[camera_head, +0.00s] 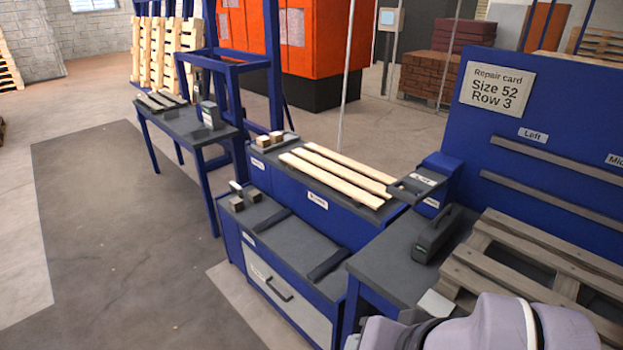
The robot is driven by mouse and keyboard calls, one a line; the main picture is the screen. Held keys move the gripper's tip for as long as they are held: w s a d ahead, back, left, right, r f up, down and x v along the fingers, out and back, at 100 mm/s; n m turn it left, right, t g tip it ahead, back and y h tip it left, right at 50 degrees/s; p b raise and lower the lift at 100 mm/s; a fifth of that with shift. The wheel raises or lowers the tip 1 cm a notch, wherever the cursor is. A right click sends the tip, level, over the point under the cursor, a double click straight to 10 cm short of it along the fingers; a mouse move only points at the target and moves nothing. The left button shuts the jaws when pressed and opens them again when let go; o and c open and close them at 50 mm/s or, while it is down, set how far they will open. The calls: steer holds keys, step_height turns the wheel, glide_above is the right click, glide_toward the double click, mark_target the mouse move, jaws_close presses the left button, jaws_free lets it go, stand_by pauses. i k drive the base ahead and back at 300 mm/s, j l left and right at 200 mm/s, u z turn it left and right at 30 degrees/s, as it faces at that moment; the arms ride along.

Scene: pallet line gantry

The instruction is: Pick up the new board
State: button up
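Three pale, clean wooden boards (338,176) lie side by side on the dark top of a blue cabinet (300,190) in the middle of the head view. Which of them is the new board I cannot tell. Nothing is touching them from above. A weathered grey-brown pallet (520,262) lies on the bench at the right. A grey-violet link of my own arm fills the bottom right corner in front of the pallet. My gripper does not show, so its opening and anything in it are hidden.
A repair card (495,86) on the blue panel reads "Size 52, Row 3". A dark tool (438,234) stands on the bench left of the pallet. A lower cabinet (290,250) stands before the boards. Open floor (120,230) lies at the left.

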mark_target(357, 193)
steer(key=i+j+z, duration=1.1)
steer(key=j, duration=0.35)
steer(key=i+j+z, duration=0.45)
steer(key=j, duration=0.35)
steer(key=j+z, duration=0.2)
steer(key=j, duration=0.2)
